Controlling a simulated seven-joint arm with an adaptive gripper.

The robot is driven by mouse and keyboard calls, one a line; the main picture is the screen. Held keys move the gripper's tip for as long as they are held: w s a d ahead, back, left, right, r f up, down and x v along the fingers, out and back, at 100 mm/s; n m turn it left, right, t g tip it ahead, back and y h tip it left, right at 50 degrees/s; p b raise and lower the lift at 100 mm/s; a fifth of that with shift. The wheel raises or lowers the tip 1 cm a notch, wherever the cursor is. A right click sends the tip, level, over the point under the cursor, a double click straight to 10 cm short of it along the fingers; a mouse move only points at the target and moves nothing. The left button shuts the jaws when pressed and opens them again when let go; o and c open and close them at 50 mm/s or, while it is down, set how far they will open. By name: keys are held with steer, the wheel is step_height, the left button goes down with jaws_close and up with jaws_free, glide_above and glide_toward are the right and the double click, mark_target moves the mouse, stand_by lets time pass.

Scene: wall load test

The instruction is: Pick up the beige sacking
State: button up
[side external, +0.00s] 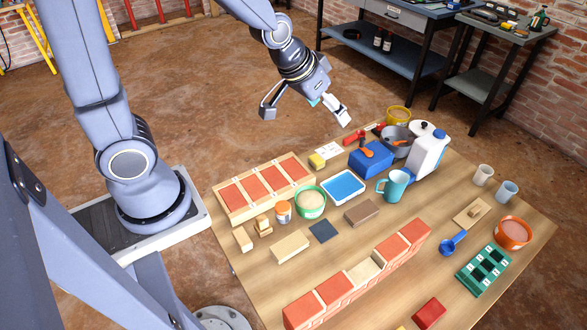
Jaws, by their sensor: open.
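No cloth can be told for certain as the beige sacking. A flat beige, block-shaped piece (289,247) lies at the table's front left, and I cannot tell whether it is folded sacking or a solid block. Another beige piece (365,271) sits in a gap in the low red brick wall (334,287). My gripper (306,114) is open and empty, with its fingers wide apart. It hangs above and beyond the table's back left edge, well away from both beige pieces.
A tray of red bricks (221,202), a green bowl (311,213) and an orange-lidded jar (283,211) stand near the flat beige piece. A dark square (323,231) and brown block (362,213) lie to its right. A teal mug (393,186) and white jug (426,155) stand farther back.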

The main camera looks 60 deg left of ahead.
step_height(320, 180, down, 11)
steer(key=g, duration=0.7)
glide_above(291, 244)
step_height(291, 244, down, 26)
steer(key=shift+f, duration=0.15)
step_height(291, 244, down, 6)
steer(key=shift+f, duration=0.1)
steer(key=c, duration=1.2)
steer(key=shift+c, duration=0.2)
step_height(291, 244, up, 10)
